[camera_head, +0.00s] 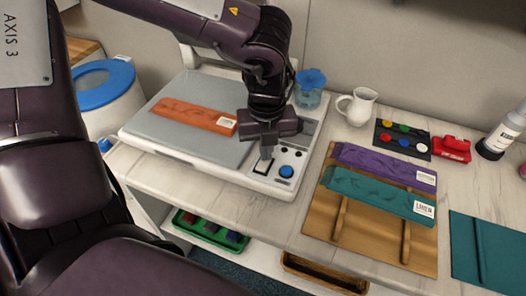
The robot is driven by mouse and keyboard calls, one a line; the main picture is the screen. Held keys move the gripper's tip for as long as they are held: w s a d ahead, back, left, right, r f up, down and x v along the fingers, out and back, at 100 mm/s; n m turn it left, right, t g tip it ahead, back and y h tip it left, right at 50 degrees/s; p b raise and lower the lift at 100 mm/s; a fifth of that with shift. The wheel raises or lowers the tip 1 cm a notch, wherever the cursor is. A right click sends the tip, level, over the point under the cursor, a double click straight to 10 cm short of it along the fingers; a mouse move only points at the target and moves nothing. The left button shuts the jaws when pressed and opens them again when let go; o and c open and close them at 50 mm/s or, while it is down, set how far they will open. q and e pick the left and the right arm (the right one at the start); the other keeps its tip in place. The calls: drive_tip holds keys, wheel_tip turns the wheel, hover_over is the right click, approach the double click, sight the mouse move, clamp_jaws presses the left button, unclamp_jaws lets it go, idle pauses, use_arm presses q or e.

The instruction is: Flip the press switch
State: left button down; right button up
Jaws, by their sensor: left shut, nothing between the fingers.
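The press (190,145) is a flat pale machine with a grey bed, standing on the left part of the worktop. Its control panel on the right side has a black-framed switch with a pale rocker (262,166), a blue round knob (286,171) and small dark buttons. My left gripper (266,153) is shut and empty, pointing down. Its fingertips are just above or at the switch; I cannot tell whether they touch it. The gripper hides part of the panel. My right gripper is not in view.
An orange cloth (193,115) lies on the press bed. A blue-topped jar (310,90) and a white pitcher (357,106) stand behind the panel. A wooden board (318,222) with purple and teal cloths lies to the right. A green tray (205,232) sits below the worktop.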

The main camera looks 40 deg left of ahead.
use_arm(q)
drive_tip(key=shift+r+p, duration=1.9)
drive_tip(key=shift+r, duration=1.55)
